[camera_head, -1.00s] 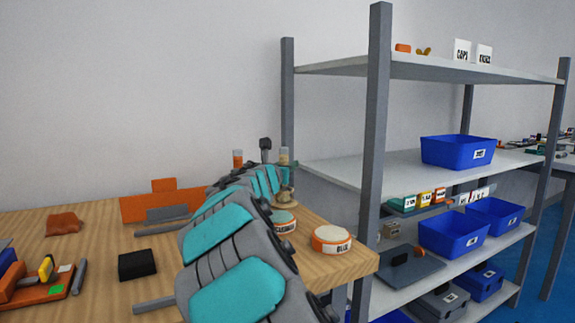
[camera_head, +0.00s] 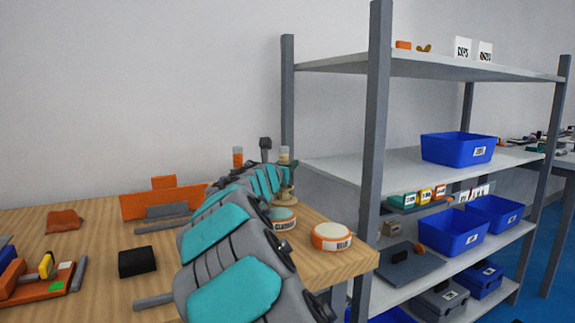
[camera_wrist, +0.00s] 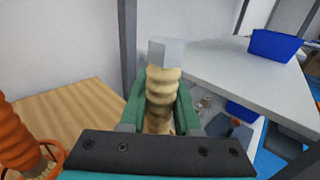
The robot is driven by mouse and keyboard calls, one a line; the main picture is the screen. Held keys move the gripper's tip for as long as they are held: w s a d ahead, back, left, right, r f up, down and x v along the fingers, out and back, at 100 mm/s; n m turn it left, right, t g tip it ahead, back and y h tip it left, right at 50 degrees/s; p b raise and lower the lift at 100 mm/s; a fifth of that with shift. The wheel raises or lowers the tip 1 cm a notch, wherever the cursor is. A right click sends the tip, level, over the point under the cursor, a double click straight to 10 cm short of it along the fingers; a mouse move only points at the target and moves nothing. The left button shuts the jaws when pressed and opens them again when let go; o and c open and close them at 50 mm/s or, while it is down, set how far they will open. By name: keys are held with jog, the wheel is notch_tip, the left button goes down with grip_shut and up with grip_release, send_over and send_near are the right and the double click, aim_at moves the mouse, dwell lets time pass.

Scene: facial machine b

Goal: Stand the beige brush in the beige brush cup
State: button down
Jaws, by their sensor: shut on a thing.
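My gripper (camera_wrist: 160,105) has green fingers, which are shut on the beige brush (camera_wrist: 162,90) by its ribbed handle. The handle points up, with a pale grey end (camera_wrist: 166,52) on top. In the head view the upper end of the beige brush (camera_head: 284,156) shows just right of my wrist, roughly upright. A beige round shape (camera_head: 286,195), likely the beige brush cup, stands below it near the table's right edge, partly behind my arm. The brush's lower end is hidden, so I cannot tell whether it is inside the cup.
An orange brush (camera_wrist: 22,135) stands in an orange ring-shaped holder (camera_wrist: 55,153) left of my gripper. A grey shelf post (camera_head: 376,150) rises close to the right.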

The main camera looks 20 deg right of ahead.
jog(key=c, duration=0.5)
grip_release()
jog(key=shift+c, duration=0.2)
jog(key=v, duration=0.7)
jog(key=shift+s+a, duration=0.3)
jog(key=shift+a, duration=0.05)
